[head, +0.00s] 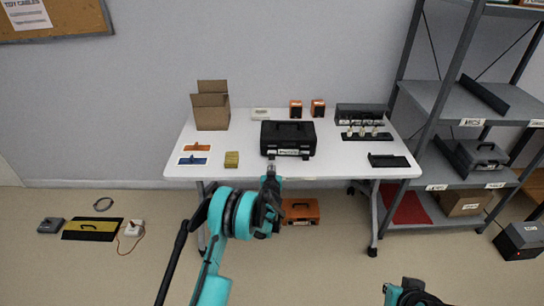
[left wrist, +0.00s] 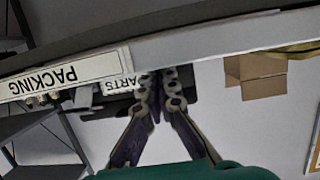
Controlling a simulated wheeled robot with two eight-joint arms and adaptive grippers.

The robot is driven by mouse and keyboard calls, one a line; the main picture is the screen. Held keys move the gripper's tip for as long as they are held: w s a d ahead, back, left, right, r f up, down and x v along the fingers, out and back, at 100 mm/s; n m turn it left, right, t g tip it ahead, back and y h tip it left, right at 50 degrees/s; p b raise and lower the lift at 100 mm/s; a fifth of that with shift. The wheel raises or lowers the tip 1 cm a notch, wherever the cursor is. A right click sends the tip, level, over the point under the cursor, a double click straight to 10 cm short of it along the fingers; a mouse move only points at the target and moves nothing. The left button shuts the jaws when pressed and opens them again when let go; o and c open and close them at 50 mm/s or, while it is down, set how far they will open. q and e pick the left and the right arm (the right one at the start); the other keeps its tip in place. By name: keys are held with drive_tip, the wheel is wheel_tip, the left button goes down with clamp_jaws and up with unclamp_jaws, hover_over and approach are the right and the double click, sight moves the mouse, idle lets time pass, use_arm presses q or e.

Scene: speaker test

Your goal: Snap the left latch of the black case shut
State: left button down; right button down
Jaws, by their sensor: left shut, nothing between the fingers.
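The black case (head: 288,132) stands lid down on the white table, its handle on top and a pale label low on its front. The latches are too small to make out, so I cannot tell how the left one sits. My left gripper (head: 271,166) is shut and empty at the table's front edge, in front of the case's left part and apart from it. In the left wrist view, which is upside down, its fingers (left wrist: 160,78) are together and partly cover dark shapes behind them. My right gripper is out of view; only part of that arm shows at the bottom right.
A "PACKING" label (left wrist: 65,77) is close in the wrist view. A grey shelf rack (head: 460,100) stands at right.

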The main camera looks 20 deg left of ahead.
use_arm(q)
drive_tip(key=shift+w+a+r, duration=0.2)
drive_tip(key=shift+w+r, duration=0.05)
drive_tip(key=shift+w, duration=0.45)
drive_tip(key=shift+w+a+r, duration=0.15)
drive_tip(key=shift+w+r, duration=0.1)
drive_tip(key=shift+w, duration=0.45)
idle(0.4)
idle(0.4)
drive_tip(key=f+v, duration=0.1)
drive_tip(key=v, duration=0.6)
drive_tip(key=shift+f, duration=0.35)
drive_tip(key=shift+s+d, duration=0.1)
